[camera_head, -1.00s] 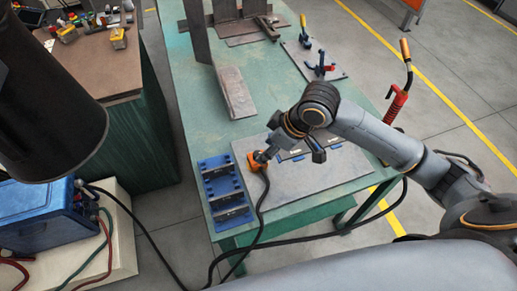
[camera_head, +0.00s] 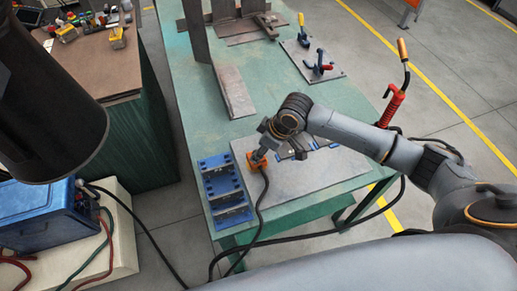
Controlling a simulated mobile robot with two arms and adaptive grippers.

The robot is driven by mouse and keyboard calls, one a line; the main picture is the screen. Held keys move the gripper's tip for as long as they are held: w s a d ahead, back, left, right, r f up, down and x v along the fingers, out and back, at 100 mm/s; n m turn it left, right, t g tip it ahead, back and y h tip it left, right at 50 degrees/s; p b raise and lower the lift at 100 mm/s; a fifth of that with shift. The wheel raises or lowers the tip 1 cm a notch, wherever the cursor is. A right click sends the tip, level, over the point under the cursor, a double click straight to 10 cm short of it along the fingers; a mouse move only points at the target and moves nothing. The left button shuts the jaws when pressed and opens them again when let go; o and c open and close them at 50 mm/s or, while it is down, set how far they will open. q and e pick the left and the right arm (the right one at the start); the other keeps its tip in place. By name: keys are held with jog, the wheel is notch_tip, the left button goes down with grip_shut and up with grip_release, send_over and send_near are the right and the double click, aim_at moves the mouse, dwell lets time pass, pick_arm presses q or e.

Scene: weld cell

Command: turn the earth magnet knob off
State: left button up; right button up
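The orange earth magnet (camera_head: 256,161) sits on the grey steel plate (camera_head: 310,183), near its far left corner, with a black cable running from it. My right gripper (camera_head: 262,152) is directly over the magnet and appears to touch or nearly touch its top. The knob is hidden by the gripper, and I cannot tell whether the fingers are shut on it. My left gripper is not in view; only a dark arm part shows at the left.
A blue rack (camera_head: 224,190) stands just left of the plate on the green table (camera_head: 200,95). An angled steel piece (camera_head: 236,92) and a clamp board (camera_head: 314,62) lie farther back. A red-handled torch (camera_head: 392,104) stands at the table's right edge. A blue welder (camera_head: 35,213) is at left.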

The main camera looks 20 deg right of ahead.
jog(key=shift+x, duration=0.95)
jog(key=shift+c, duration=0.2)
grip_shut()
